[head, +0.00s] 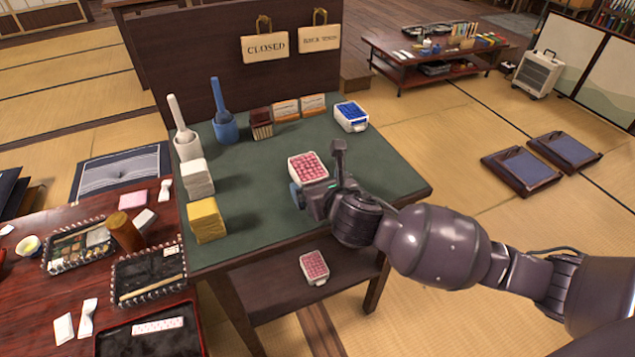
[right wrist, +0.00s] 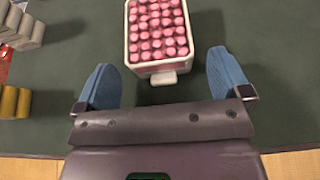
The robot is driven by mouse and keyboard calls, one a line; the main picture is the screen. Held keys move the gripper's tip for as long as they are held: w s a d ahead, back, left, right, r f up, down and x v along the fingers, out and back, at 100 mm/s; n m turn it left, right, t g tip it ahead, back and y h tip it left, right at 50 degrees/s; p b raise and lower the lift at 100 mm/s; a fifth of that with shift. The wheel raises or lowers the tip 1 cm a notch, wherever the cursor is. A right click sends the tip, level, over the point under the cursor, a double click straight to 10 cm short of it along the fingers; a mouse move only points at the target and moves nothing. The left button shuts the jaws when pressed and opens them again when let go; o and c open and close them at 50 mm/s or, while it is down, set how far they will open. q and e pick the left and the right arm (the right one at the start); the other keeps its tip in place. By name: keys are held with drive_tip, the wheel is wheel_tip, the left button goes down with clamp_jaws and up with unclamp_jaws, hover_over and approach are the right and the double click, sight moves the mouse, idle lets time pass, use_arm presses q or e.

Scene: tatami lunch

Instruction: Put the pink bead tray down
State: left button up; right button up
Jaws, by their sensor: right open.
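A white tray of pink beads (head: 308,168) rests on the green top of the table (head: 262,215), near its front middle. In the right wrist view the pink bead tray (right wrist: 157,32) lies just beyond the fingertips, with its small white tab toward me. My right gripper (head: 318,197) is at the near side of this tray. Its blue fingers (right wrist: 165,85) are spread apart with nothing between them but the tab's near area. A second tray of pink beads (head: 314,266) sits on the lower shelf. My left gripper is not in view.
A blue bead tray (head: 351,116) stands at the back right of the green top. White blocks (head: 197,178) and yellow blocks (head: 207,219) stand on the left side. A blue pestle-shaped item (head: 223,122) is at the back. The right front top is clear.

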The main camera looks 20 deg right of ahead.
drive_tip(key=p+v, duration=0.3)
drive_tip(key=v, duration=0.7)
drive_tip(key=s+f+m+g+y, duration=0.25)
drive_tip(key=s+f+m, duration=0.9)
drive_tip(key=m, duration=0.65)
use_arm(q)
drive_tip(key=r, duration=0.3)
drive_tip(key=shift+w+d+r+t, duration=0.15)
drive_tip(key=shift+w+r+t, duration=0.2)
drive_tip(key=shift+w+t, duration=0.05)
use_arm(e)
drive_tip(key=s+d+f+m+h, duration=0.1)
drive_tip(key=s+d+f+m, duration=0.1)
drive_tip(key=s+m, duration=0.4)
drive_tip(key=s+d+f+m+h, duration=0.1)
drive_tip(key=s+d+m, duration=0.4)
drive_tip(key=m, duration=0.6)
drive_tip(key=s+f, duration=0.1)
drive_tip(key=s, duration=0.1)
drive_tip(key=shift+s+d+f+h, duration=0.25)
drive_tip(key=shift+s+f+h, duration=0.05)
drive_tip(key=shift+f+h, duration=0.1)
drive_tip(key=shift+g, duration=0.25)
